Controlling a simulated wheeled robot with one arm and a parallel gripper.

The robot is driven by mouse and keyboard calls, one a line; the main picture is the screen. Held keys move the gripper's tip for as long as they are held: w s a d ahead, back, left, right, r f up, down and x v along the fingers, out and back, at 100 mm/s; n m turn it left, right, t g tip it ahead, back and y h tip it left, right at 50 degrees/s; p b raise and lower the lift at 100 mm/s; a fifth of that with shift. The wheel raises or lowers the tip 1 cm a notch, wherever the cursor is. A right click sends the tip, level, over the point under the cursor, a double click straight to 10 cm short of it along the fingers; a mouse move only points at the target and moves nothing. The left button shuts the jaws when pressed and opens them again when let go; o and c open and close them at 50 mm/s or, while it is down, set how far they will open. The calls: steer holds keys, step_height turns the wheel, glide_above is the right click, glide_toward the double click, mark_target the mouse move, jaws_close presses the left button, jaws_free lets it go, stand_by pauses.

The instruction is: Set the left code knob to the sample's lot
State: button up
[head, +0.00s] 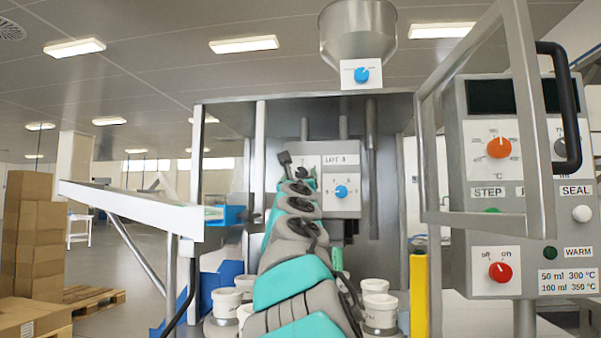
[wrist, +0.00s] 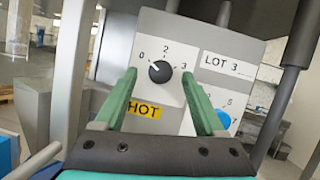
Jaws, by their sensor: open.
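The left code knob (wrist: 160,71) is black and round, on a light panel (wrist: 215,45) with the numbers 0, 2 and 3 around it in the wrist view. A small pale mark on the knob appears to lie at its upper left, towards the 0. The sample's lot label (wrist: 228,65) reads LOT 3 and also shows in the head view (head: 340,160). My gripper (wrist: 159,76) is open, its green fingers on either side of the knob. I cannot tell whether they touch it. In the head view my arm partly covers the knob's area.
A blue knob (wrist: 223,119) sits just right of my right finger; it also shows in the head view (head: 341,192). A yellow HOT label (wrist: 144,111) is below the black knob. White tubs (head: 375,305) stand below. A control box (head: 500,150) and metal frame stand at right.

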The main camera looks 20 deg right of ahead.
steer(key=shift+x, duration=0.8)
jaws_close()
